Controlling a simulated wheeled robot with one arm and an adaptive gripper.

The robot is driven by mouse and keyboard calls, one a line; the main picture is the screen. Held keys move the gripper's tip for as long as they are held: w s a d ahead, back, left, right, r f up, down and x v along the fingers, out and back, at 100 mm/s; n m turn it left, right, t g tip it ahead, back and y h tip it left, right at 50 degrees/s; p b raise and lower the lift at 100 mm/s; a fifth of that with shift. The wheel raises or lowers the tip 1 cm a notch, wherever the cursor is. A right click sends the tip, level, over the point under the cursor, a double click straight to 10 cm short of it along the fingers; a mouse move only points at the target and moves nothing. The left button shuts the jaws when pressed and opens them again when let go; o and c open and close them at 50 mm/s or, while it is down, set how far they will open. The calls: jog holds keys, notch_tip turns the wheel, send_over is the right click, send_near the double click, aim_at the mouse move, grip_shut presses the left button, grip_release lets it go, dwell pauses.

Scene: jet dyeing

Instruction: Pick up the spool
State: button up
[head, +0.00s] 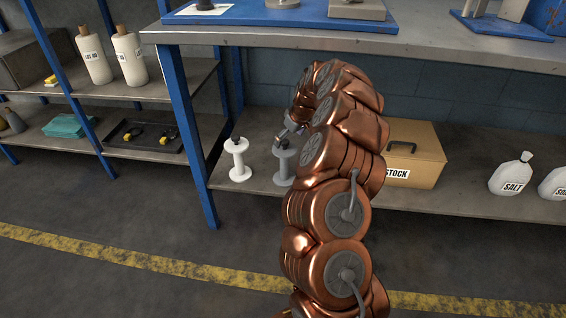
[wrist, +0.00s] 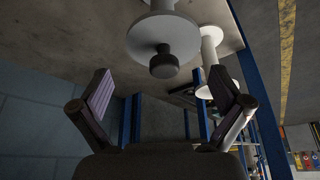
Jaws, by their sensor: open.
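Two spools stand upright on the lower shelf. A white spool (head: 238,160) is on the left, and a grey spool (head: 284,162) is beside it, partly hidden by my arm. In the wrist view the nearer spool (wrist: 150,35) shows its round flange and dark top knob, and the other spool (wrist: 212,42) stands behind it to the right. My gripper (wrist: 159,76) is open and empty, its two fingers spread to either side below the nearer spool in the picture. In the head view my gripper (head: 291,129) is small and mostly hidden, just above the grey spool.
The lower shelf (head: 455,190) also holds a STOCK box (head: 412,155) and SALT bags (head: 512,174) to the right. The metal tabletop (head: 440,42) hangs over it. A blue post (head: 190,125) stands left of the spools. The left rack holds bottles (head: 95,60) and a dark tray (head: 140,137).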

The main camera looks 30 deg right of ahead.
aim_at(285, 149)
jog(key=x, duration=0.1)
jog(key=b+x, duration=0.1)
jog(key=x, duration=0.1)
jog(key=s+x, duration=0.1)
jog(key=x, duration=0.1)
jog(key=shift+w+a+f+b, duration=0.15)
jog(key=shift+a+f+b, duration=0.15)
jog(key=shift+f+b, duration=0.1)
jog(key=shift+w+d+f, duration=0.1)
jog(key=shift+w+f, duration=0.05)
jog(key=shift+f, duration=0.2)
jog(key=shift+r, duration=0.1)
jog(key=c, duration=1.2)
